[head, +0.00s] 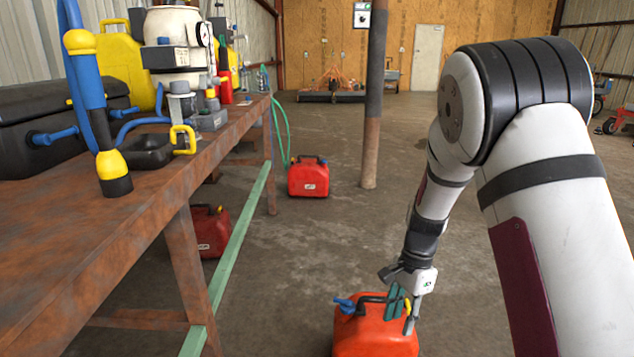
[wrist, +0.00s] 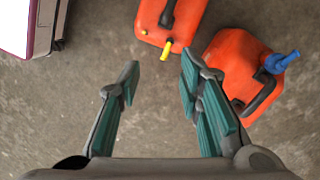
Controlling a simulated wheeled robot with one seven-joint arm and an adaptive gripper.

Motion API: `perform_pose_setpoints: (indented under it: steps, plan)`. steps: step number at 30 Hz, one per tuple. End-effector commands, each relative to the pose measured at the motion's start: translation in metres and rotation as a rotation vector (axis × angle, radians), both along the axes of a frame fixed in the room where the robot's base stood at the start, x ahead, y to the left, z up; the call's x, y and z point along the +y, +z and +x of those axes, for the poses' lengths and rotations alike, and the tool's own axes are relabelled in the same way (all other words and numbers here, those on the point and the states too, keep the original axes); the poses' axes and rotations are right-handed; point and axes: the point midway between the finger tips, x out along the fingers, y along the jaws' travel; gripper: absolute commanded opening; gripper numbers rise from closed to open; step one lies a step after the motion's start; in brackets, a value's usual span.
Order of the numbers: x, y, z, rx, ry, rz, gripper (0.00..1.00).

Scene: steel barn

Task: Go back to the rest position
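My gripper (head: 400,303) hangs low at the end of my bent arm, in front of and above a red fuel can (head: 375,338) at the bottom of the head view. In the wrist view my gripper (wrist: 160,74) is open, with its teal-padded fingers apart and only bare floor between the tips. One red can with a blue spout (wrist: 240,68) lies just beyond the right finger in that view. Another red can with a yellow spout (wrist: 170,20) is past the fingertips at the top. The right finger overlaps the nearer can in the picture; I cannot tell whether they touch.
A rusty workbench (head: 120,235) with tools and containers runs along the left. A red can (head: 308,177) stands on the floor beyond it, and another (head: 210,232) is under it. A steel post (head: 374,110) stands mid-floor. The concrete floor (head: 290,265) between bench and arm is open.

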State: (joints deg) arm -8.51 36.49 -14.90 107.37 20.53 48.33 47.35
Motion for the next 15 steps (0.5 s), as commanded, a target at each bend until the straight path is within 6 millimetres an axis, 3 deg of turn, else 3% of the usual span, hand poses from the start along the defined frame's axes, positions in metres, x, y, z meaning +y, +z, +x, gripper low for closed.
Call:
perform_pose_setpoints:
  steps: [1,6,15]
  plan:
    - [0.003,0.025,-0.008,-0.018,0.041,0.021,0.33]
    - [0.011,0.088,-0.044,-0.057,0.187,0.072,0.33]
    - [0.017,0.175,-0.128,-0.131,0.464,0.116,0.33]
